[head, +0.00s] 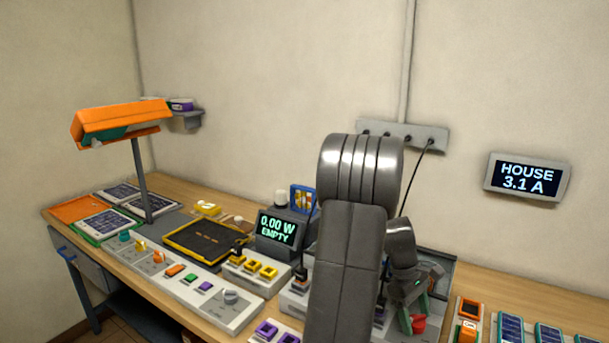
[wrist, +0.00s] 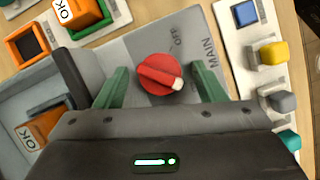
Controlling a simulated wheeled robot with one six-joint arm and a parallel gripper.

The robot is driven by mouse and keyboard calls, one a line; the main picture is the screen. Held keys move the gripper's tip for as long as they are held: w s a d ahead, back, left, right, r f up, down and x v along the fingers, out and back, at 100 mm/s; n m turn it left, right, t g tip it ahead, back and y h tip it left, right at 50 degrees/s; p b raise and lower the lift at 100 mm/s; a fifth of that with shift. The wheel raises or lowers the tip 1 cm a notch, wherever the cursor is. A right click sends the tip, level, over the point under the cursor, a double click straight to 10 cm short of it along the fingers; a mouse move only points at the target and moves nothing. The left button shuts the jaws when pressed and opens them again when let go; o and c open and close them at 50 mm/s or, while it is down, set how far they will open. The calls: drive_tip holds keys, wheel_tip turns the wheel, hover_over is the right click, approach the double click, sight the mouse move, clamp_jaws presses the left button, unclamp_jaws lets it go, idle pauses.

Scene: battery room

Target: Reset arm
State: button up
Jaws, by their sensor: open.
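My arm rises in front of the bench in the head view and bends down to my gripper (head: 408,300) on its right side. In the wrist view my gripper (wrist: 160,68) is open, with one green finger on each side of a red rotary knob (wrist: 155,75). The fingers look apart from the knob, and nothing is held. The knob sits on a grey plate (wrist: 135,45) marked OFF and MAIN; its pale-tipped bar points to the lower right in that view. The red knob also shows in the head view (head: 418,324), just below my gripper. My arm hides part of the bench behind it.
In the wrist view a grey bin (wrist: 20,90) holding an orange OK block lies left, and a white strip with coloured buttons (wrist: 250,60) right. The head view shows a display reading 0.00 W EMPTY (head: 277,228), an orange lamp (head: 120,118) and a HOUSE 3.1 A wall display (head: 527,177).

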drive_tip(key=n+t+b, duration=0.1)
drive_tip(key=n, duration=0.2)
drive_tip(key=shift+s+h, duration=0.1)
drive_tip(key=shift+h, duration=0.3)
drive_tip(key=shift+s, duration=0.1)
